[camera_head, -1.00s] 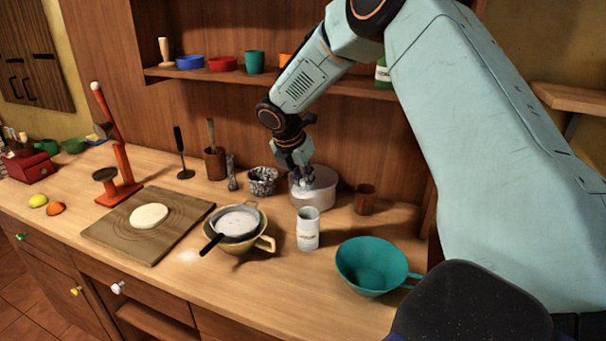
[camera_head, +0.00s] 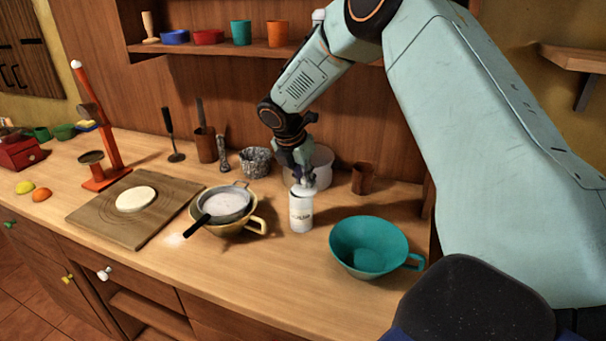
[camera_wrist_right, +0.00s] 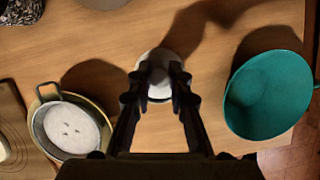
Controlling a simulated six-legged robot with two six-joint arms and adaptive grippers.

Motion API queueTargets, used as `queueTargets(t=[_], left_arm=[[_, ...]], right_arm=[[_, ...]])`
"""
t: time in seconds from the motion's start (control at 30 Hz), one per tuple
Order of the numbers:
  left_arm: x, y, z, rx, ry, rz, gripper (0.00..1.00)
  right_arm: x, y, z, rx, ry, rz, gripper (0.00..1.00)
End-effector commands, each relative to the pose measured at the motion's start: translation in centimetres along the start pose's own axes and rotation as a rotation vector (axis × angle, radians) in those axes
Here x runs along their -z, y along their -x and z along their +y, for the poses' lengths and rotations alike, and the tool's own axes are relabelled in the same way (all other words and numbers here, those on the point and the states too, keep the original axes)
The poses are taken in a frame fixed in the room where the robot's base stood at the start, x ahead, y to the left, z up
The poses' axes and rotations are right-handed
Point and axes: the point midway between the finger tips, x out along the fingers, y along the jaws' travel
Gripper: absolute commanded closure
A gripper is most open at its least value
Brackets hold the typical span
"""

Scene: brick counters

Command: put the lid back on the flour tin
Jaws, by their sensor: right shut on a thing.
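The flour tin (camera_head: 301,215) is a white upright cylinder with dark lettering, standing on the counter between the yellow bowl and the teal bowl. My right gripper (camera_head: 304,181) is directly over its top, pointing down. In the right wrist view the gripper (camera_wrist_right: 159,82) is shut on the lid (camera_wrist_right: 160,57), a pale round disc seen from above between the fingertips. The lid covers the tin's mouth from above; I cannot tell whether it rests on the rim or hangs just over it. My left gripper is not in view.
A teal bowl (camera_head: 368,246) stands right of the tin. A yellow bowl (camera_head: 257,224) with a sieve (camera_head: 225,203) stands left. A pale pot (camera_head: 322,166) is close behind the gripper, with a brown cup (camera_head: 363,178) beside it. The counter in front is clear.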

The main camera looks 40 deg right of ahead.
Motion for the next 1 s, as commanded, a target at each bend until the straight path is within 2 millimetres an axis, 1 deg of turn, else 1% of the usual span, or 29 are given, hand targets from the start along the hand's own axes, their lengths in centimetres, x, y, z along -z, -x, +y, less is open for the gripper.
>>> queueTargets(t=[0.57,1.0], left_arm=[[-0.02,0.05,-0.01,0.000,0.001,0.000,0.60],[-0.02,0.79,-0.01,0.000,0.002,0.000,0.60]], right_arm=[[0.13,-0.11,-0.04,0.001,0.001,0.002,1.00],[-0.04,-0.21,-0.16,0.001,0.001,0.002,1.00]])
